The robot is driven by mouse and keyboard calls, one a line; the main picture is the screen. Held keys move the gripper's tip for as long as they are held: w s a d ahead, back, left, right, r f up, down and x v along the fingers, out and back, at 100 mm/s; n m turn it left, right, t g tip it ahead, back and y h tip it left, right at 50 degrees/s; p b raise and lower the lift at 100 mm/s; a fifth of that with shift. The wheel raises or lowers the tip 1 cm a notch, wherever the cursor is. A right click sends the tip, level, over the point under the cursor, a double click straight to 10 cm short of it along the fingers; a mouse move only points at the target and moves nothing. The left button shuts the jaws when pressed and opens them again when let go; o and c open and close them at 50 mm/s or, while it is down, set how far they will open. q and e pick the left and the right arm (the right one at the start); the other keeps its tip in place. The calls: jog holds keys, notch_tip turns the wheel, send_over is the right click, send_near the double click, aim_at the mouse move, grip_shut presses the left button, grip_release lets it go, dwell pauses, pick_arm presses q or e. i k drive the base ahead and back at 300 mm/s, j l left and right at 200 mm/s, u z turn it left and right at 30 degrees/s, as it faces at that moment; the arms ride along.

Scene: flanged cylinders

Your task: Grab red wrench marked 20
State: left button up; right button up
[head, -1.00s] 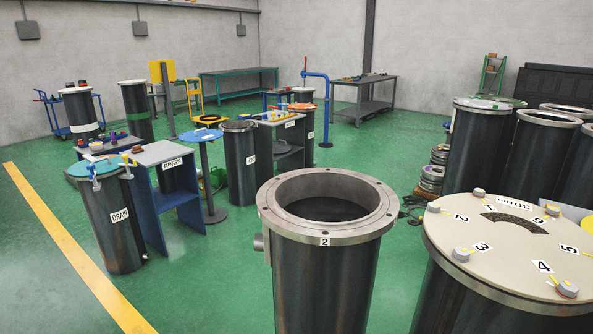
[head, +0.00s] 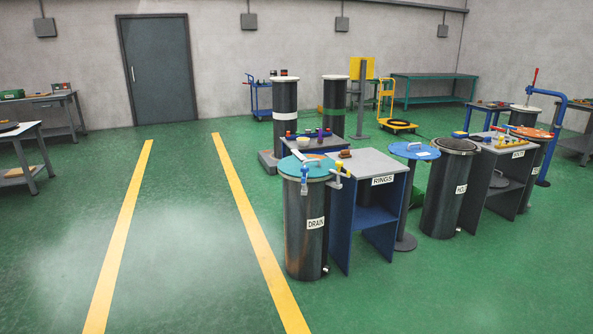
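I cannot make out a red wrench marked 20 in the head view. More small items (head: 496,138) lie on the grey stand to the right, also too small to tell. Neither of my grippers is in view.
A dark cylinder marked DRAIN (head: 305,225) with a teal lid stands left of the RINGS table. A round blue-topped stand (head: 414,151) and another dark cylinder (head: 449,190) stand right of it. Workbenches (head: 45,112) stand far left. The floor between the yellow lines (head: 125,230) is clear.

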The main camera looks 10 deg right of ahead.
aim_at(495, 137)
jog(key=i+z, duration=0.3)
jog(key=i, duration=0.15)
jog(key=i+j+z, duration=0.1)
jog(key=i+z, duration=0.25)
jog(key=i, duration=0.15)
jog(key=i+j+z, duration=0.3)
jog(key=i, duration=0.15)
jog(key=i+l+z, duration=0.4)
jog(key=i+z, duration=0.35)
jog(key=i, duration=0.15)
jog(key=i+z, duration=0.4)
jog(key=i+j+z, duration=0.2)
jog(key=i+z, duration=0.2)
jog(key=i, duration=0.2)
jog(key=i+u, duration=0.1)
jog(key=i, duration=0.8)
jog(key=i+l+u, duration=0.1)
jog(key=i, duration=0.85)
jog(key=i+u, duration=0.25)
jog(key=i, duration=0.4)
jog(key=i+u, duration=0.3)
jog(key=i, duration=0.35)
jog(key=i+l+u, duration=0.25)
jog(key=i, duration=0.4)
jog(key=i+l+u, duration=0.45)
jog(key=i, duration=0.25)
jog(key=i+l+u, duration=0.45)
jog(key=i, duration=0.2)
